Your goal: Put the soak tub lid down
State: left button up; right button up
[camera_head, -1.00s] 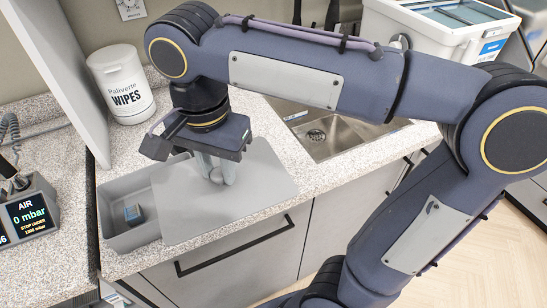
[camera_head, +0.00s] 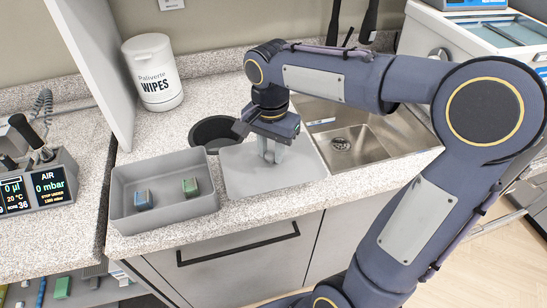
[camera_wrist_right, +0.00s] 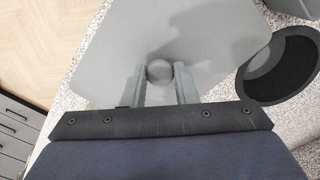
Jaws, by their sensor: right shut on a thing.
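The soak tub lid (camera_head: 238,178) is a flat grey plate with rounded corners, just right of the open tub in the head view. It lies flat over the counter between the tub and the sink; I cannot tell whether it touches the counter. My right gripper (camera_head: 271,155) is shut on the lid's round knob. The right wrist view shows the knob (camera_wrist_right: 159,71) between the fingers, with the lid (camera_wrist_right: 108,52) around it. My left gripper is out of view.
A dark round opening (camera_head: 214,131) is behind the lid. A steel sink (camera_head: 352,148) is to the right. A white wipes tub (camera_head: 153,75) stands behind, beside an upright panel (camera_head: 98,60). The counter's front edge runs close to the lid.

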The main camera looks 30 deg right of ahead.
aim_at(273, 160)
jog(key=shift+w+d+f, duration=0.2)
jog(key=shift+d+f, duration=0.2)
jog(key=shift+f, duration=0.15)
jog(key=shift+w+d+f, duration=0.1)
jog(key=shift+w+f, duration=0.05)
jog(key=shift+f, duration=1.5)
jog(key=shift+f, duration=0.1)
jog(key=shift+f+b, duration=0.15)
jog(key=shift+b, duration=0.15)
jog(key=o, duration=1)
jog(key=shift+o, duration=0.2)
